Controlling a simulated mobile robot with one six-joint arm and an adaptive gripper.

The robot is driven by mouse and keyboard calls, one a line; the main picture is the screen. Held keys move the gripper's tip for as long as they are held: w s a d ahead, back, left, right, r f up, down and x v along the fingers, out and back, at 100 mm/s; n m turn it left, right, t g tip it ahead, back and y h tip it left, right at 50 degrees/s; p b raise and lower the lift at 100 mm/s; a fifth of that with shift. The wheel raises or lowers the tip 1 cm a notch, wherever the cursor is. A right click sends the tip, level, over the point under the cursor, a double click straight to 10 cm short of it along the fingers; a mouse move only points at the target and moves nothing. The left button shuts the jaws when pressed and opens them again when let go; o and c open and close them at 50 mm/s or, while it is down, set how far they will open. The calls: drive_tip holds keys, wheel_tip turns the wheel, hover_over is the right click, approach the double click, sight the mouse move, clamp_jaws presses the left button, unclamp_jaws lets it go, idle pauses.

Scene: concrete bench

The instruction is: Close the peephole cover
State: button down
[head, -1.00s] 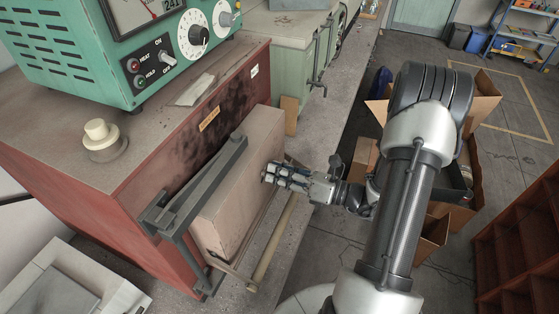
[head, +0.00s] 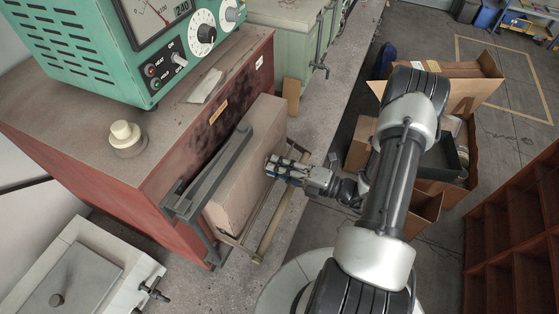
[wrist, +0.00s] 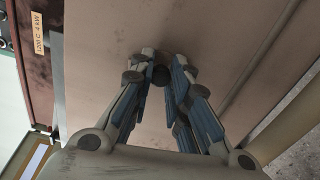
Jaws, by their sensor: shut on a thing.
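The red furnace (head: 75,155) has a thick pinkish door (head: 253,140) on its front, which also fills the middle of the wrist view (wrist: 110,40). My gripper (head: 272,166) is at the outer face of this door, reaching in from the right. In the wrist view my gripper (wrist: 160,80) has its two fingers closed in around a small dark round piece (wrist: 161,75) at the door face, likely the peephole cover or its knob. The fingers hide most of it and any hole behind it. I cannot tell whether the cover is open or shut.
A green control box (head: 125,40) stands on the furnace, beside a cream knob (head: 126,136). A grey latch bar (head: 215,170) crosses the door. A rod (head: 273,222) lies below. Cardboard boxes (head: 455,92) and a red-brown shelf (head: 515,225) stand at the right.

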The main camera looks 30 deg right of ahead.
drive_tip(key=shift+s+a+m+p, duration=0.2)
drive_tip(key=shift+m+p, duration=0.25)
drive_tip(key=shift+m, duration=0.65)
drive_tip(key=shift+a, duration=0.1)
drive_tip(key=c, duration=1.5)
unclamp_jaws()
drive_tip(key=v, duration=1.2)
